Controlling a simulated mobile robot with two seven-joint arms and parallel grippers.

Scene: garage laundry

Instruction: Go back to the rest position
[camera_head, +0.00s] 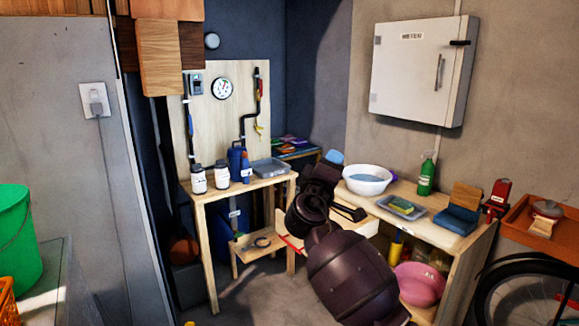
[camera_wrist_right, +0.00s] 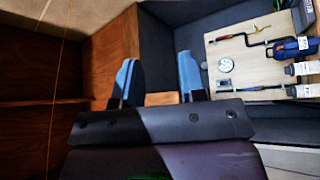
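My right arm reaches up from the bottom of the head view, and its dark gripper (camera_head: 329,163) is in front of the workbench area, left of the white basin. In the right wrist view, the two fingers of my right gripper (camera_wrist_right: 158,78) stand apart with blue inner faces. Nothing is held between them; only the background shows in the gap. My left gripper is in neither view.
A white basin (camera_head: 367,183), green spray bottle (camera_head: 427,176) and tray with a sponge (camera_head: 402,208) sit on the right bench. A small wooden table (camera_head: 245,186) holds jars and a blue bottle. A green bucket (camera_head: 16,240) stands left. Bare floor shows between.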

